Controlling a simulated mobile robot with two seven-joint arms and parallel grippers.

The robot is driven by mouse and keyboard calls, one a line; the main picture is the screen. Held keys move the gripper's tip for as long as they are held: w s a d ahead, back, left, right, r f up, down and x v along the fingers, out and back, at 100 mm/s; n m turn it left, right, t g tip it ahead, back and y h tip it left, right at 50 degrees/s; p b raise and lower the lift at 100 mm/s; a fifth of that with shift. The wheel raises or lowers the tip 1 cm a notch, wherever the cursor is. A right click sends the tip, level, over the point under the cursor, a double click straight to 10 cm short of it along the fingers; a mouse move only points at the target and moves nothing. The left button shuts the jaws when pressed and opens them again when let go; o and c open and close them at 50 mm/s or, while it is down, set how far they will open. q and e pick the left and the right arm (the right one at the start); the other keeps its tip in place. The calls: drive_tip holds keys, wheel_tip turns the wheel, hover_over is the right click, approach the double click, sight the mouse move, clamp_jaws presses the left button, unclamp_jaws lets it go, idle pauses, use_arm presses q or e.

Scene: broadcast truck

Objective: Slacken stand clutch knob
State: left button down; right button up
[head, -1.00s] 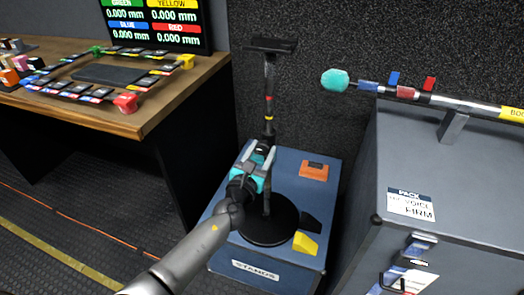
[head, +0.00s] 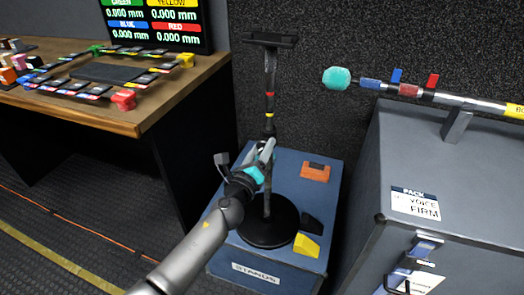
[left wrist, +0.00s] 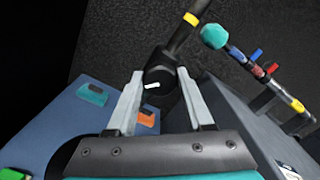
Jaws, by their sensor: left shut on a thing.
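The dark stand has a thin upright pole (head: 270,90) with red and yellow bands, a flat top bar, and a round black base (head: 268,228). My left gripper (head: 266,152) is at the pole's mid-height, at the clutch. In the left wrist view, its two grey fingers (left wrist: 158,88) lie on either side of the dark round clutch knob (left wrist: 158,72), which has a white mark on its face. The gripper is shut on this knob. The gripper hides the knob in the head view. My right gripper is not in view.
The stand is on a blue case (head: 225,252) with an orange block (head: 315,172) and a yellow block (head: 306,245). A grey case (head: 385,160) at right carries a boom pole with a teal tip (head: 337,78). A wooden desk (head: 165,95) stands at left.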

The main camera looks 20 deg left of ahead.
use_arm(q)
drive_tip(key=shift+f+n+p, duration=0.15)
drive_tip(key=shift+n+p, duration=1.85)
drive_tip(key=shift+n, duration=8.9)
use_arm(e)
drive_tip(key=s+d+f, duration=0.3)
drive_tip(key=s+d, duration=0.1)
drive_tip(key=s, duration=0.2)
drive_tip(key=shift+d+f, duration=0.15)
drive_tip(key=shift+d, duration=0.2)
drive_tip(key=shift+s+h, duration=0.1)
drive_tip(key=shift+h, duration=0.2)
